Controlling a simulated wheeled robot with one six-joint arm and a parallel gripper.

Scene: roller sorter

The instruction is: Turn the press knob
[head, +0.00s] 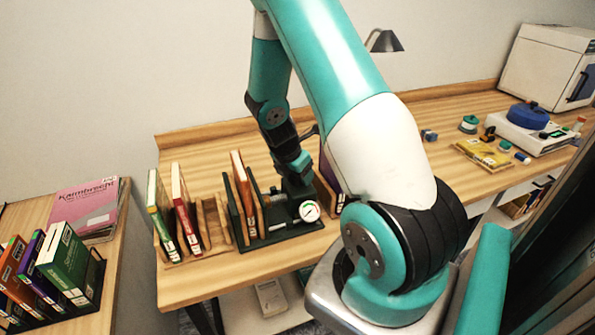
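A dark green press (284,240) stands near the front edge of the wooden table. An orange book (247,205) and dark upright plates show at its left side. A round white dial (310,211) with coloured marks faces forward on its right part. I cannot make out the press knob; my gripper may be hiding it. My gripper (298,186) points down at the top of the press, just behind the dial. Its fingers are dark and small here, so I cannot tell whether they are open, shut or touching the press.
A wooden rack (214,220) with a green book (160,215) and a red book (186,214) stands left of the press. My arm covers the table's middle. A scale (530,133), a yellow book (483,153) and small items lie right. More books stand on the left table.

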